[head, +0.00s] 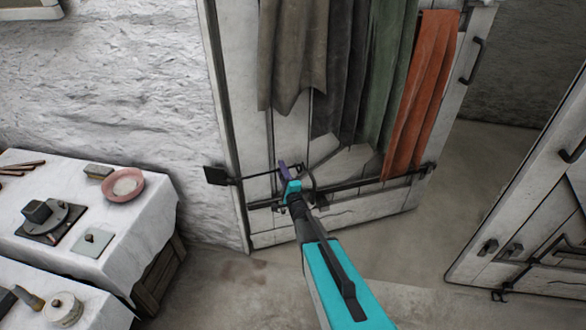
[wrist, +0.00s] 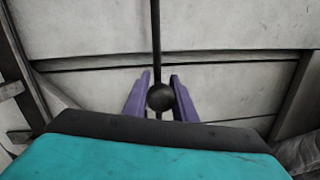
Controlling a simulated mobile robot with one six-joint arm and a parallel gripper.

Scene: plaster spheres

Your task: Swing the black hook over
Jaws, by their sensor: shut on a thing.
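The black hook is a thin dark rod (head: 259,174) with a round ball end. In the head view it runs nearly level across the lower part of the pale door (head: 290,130), from near a black plate (head: 216,175) at the door's left edge to my gripper (head: 288,172). In the wrist view the rod (wrist: 156,40) comes down from the top and its dark ball (wrist: 160,97) sits between my two purple fingers. My gripper is shut on the ball end. Which end of the rod is fixed is too small to tell.
Grey, green and orange cloths (head: 424,90) hang on the door just above my gripper. A white-covered table (head: 150,215) with a pink bowl (head: 123,184) stands at left. Another pale door (head: 535,225) stands at right. Bare floor (head: 440,230) lies between the doors.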

